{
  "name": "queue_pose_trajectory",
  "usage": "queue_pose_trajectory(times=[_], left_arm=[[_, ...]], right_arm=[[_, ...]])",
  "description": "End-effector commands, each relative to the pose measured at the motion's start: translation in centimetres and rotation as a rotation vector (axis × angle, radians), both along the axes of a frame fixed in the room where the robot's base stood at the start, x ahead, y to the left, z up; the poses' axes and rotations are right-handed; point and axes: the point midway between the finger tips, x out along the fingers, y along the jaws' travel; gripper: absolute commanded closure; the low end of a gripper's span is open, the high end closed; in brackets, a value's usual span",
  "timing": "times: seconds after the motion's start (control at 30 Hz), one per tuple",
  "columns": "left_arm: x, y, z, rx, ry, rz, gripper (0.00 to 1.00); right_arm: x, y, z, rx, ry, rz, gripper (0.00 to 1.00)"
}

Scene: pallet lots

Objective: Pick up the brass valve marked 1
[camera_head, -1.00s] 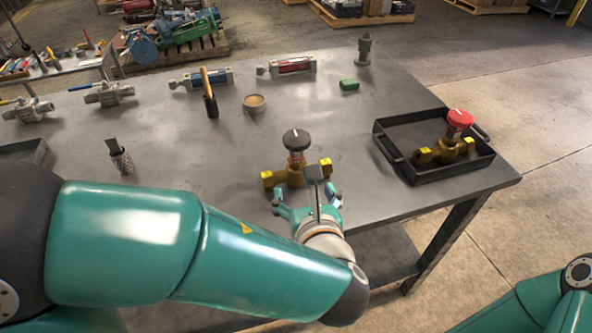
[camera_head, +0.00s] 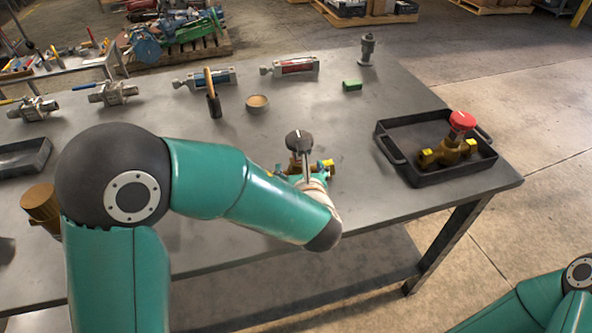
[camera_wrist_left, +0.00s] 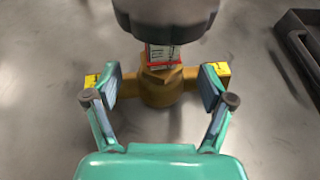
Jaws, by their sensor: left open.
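A brass valve with a black knob (camera_head: 298,141) stands on the table, largely hidden behind my left arm in the head view. In the left wrist view its brass body (camera_wrist_left: 162,88) and yellow end tags show; the mark looks like a 1 but is small. My left gripper (camera_head: 305,172) is at this valve. In the left wrist view the gripper (camera_wrist_left: 163,84) is open, one finger on each side of the body; contact cannot be told. A second brass valve, with a red knob (camera_head: 462,121), sits in the black tray (camera_head: 400,172). My right gripper is out of view.
A cup (camera_head: 257,103), a green block (camera_head: 352,85) and a wooden-handled tool (camera_head: 213,103) stand behind the valve. A brown object (camera_head: 40,203) is beside my left elbow. The table between the valve and the tray is clear.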

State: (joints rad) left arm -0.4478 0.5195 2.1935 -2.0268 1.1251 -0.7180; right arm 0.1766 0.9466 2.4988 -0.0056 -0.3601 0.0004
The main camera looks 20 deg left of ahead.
Motion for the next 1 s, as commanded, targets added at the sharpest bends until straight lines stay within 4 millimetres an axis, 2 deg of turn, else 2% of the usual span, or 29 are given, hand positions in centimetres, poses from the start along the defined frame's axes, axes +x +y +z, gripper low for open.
queue_pose_trajectory(times=[0.23,0.73,1.0], left_arm=[[0.18,0.04,-0.06,0.000,-0.001,-0.001,0.18],[0.16,0.04,-0.06,0.000,-0.001,0.000,1.00],[0.22,0.06,0.18,0.001,-0.006,-0.001,1.00]], right_arm=[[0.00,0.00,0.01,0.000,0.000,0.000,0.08],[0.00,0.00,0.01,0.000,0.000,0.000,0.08],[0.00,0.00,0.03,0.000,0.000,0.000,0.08]])
